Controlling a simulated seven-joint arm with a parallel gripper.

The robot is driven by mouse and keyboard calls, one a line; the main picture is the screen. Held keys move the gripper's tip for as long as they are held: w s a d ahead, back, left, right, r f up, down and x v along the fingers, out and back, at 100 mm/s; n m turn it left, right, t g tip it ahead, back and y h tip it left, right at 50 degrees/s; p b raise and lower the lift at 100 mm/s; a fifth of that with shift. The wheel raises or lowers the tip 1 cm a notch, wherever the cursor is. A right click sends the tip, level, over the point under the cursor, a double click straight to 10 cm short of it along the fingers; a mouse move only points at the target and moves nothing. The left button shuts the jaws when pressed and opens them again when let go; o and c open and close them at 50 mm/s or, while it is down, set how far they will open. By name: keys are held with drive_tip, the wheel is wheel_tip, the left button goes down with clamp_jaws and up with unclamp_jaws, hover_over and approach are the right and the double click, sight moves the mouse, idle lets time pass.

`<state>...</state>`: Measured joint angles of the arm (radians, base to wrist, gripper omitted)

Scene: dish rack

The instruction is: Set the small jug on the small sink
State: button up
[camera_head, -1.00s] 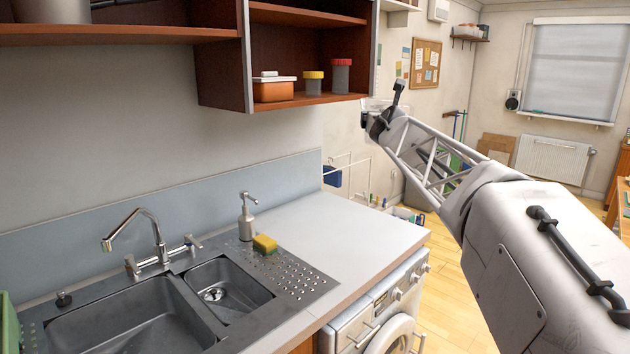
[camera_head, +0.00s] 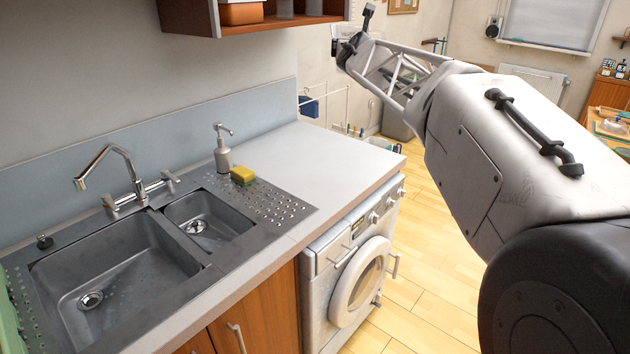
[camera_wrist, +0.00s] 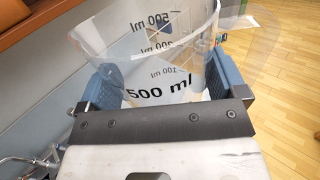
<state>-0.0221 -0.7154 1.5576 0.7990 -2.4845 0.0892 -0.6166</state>
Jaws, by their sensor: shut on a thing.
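The small jug (camera_wrist: 165,50) is clear with black millilitre marks and fills the upper middle of the wrist view. My gripper (camera_wrist: 158,85) is shut on it, with a blue finger on each side. In the head view my gripper (camera_head: 345,48) is up at the top centre, beyond the counter's far right end; the jug is hard to make out there. The small sink (camera_head: 222,220) is the grey right-hand basin, with a round drain and nothing standing in it. The gripper is well above and to the right of it.
The larger basin (camera_head: 125,270) lies left of the small sink. A tap (camera_head: 130,180), soap dispenser (camera_head: 222,150) and yellow sponge (camera_head: 243,175) stand close around the small sink. A wall shelf (camera_head: 285,22) overhangs the back. The white worktop (camera_head: 315,155) is clear.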

drive_tip(key=w+a+f+m+g+h, duration=0.1)
drive_tip(key=a+f+m+h, duration=0.15)
drive_tip(key=f, duration=0.65)
drive_tip(key=a+f+m+h, duration=0.2)
drive_tip(key=a+f+h, duration=0.15)
drive_tip(key=f, duration=0.55)
drive_tip(key=s+a+f+m+g+h, duration=0.2)
drive_tip(key=s+f+m+g+h, duration=0.2)
drive_tip(key=s+f, duration=0.8)
drive_tip(key=shift+s+f+m+g+h, duration=0.35)
drive_tip(key=shift+f+g+h, duration=0.15)
drive_tip(key=shift+f+h, duration=1.2)
drive_tip(key=shift+w+a+f+y, duration=0.1)
drive_tip(key=shift+f+y, duration=0.2)
drive_tip(key=w+a+f, duration=0.1)
drive_tip(key=w, duration=1.3)
drive_tip(key=shift+a, duration=0.3)
drive_tip(key=shift+w+f, duration=0.1)
drive_tip(key=shift+f, duration=0.05)
